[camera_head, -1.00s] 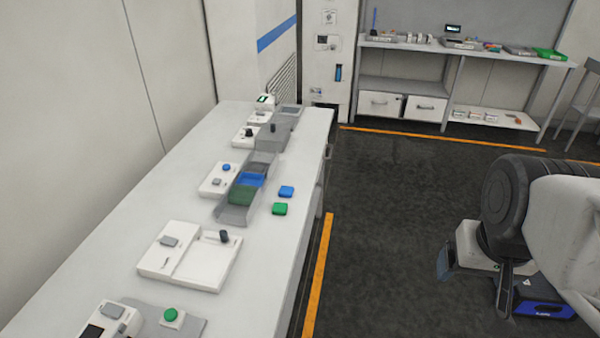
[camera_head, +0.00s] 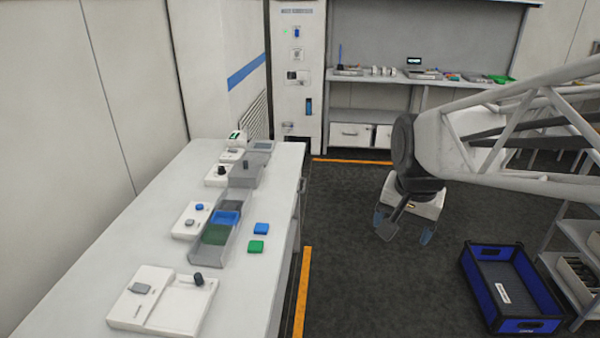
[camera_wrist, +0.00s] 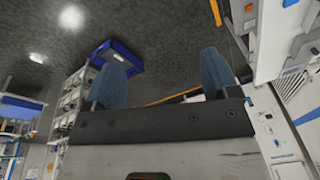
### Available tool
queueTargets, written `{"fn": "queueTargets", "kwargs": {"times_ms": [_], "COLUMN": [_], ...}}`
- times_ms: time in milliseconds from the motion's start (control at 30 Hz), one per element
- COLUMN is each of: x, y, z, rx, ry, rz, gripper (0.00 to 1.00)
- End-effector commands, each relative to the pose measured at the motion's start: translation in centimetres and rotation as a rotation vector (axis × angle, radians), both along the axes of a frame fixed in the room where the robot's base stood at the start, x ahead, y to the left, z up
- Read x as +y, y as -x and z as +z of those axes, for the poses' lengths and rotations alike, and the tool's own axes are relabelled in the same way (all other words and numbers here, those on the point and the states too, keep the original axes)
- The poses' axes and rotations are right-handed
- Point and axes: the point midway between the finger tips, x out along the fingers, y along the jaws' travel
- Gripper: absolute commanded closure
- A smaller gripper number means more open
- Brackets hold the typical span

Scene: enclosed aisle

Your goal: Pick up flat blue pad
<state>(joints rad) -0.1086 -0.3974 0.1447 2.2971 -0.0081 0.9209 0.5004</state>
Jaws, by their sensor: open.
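The flat blue pad (camera_head: 261,229) lies on the white table (camera_head: 120,250), near its right edge. It is just behind a flat green pad (camera_head: 256,247), apart from it. My gripper (camera_head: 403,226) is over the floor to the right of the table, well away from the pad. In the wrist view my gripper (camera_wrist: 162,78) shows two blue fingers spread apart with nothing between them. The blue pad cannot be made out in the wrist view.
A sectioned grey tray (camera_head: 215,235) with blue and green sections stands left of the pads. White devices line the table. A blue crate (camera_head: 467,262) sits on the floor at right, beside a shelf rack (camera_head: 585,240). Dark floor between table and crate is clear.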

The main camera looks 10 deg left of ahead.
Motion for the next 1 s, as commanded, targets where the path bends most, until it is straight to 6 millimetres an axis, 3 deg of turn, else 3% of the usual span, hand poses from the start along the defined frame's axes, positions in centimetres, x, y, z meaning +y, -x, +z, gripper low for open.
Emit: {"fn": "queueTargets", "kwargs": {"times_ms": [567, 1000], "x": [8.2, 16.3], "y": [-13.6, -22.6], "z": [-2.8, -7.9], "rx": [0.063, 0.107], "ry": [-0.060, -0.086], "rz": [-0.344, -0.611], "gripper": [0.19, 0.19]}}
